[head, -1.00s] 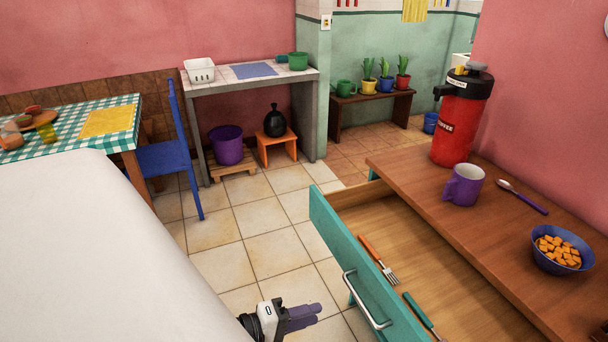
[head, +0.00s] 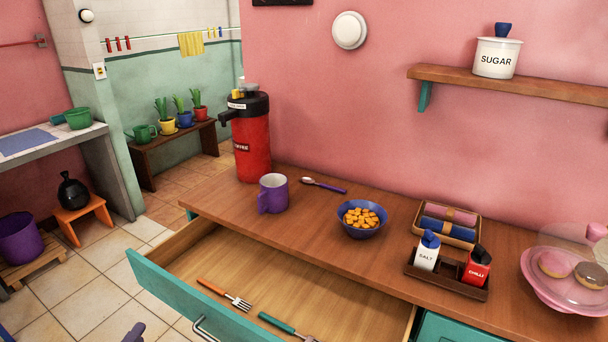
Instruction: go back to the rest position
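Only a dark purple-grey tip of my gripper (head: 134,333) shows at the bottom edge of the head view, left of the open drawer. The rest of it is out of frame, so I cannot see whether the fingers are apart. The teal-fronted drawer (head: 190,300) stands open under the wooden counter (head: 310,230). An orange-handled fork (head: 224,293) and a teal-handled utensil (head: 285,326) lie in it. My gripper tip appears apart from the drawer front.
On the counter are a red coffee dispenser (head: 252,145), purple mug (head: 273,193), spoon (head: 323,185), blue bowl of orange cubes (head: 361,232), salt-and-chili caddy (head: 447,284) and a covered donut stand (head: 565,300). Tiled floor (head: 75,305) left of the drawer is partly clear.

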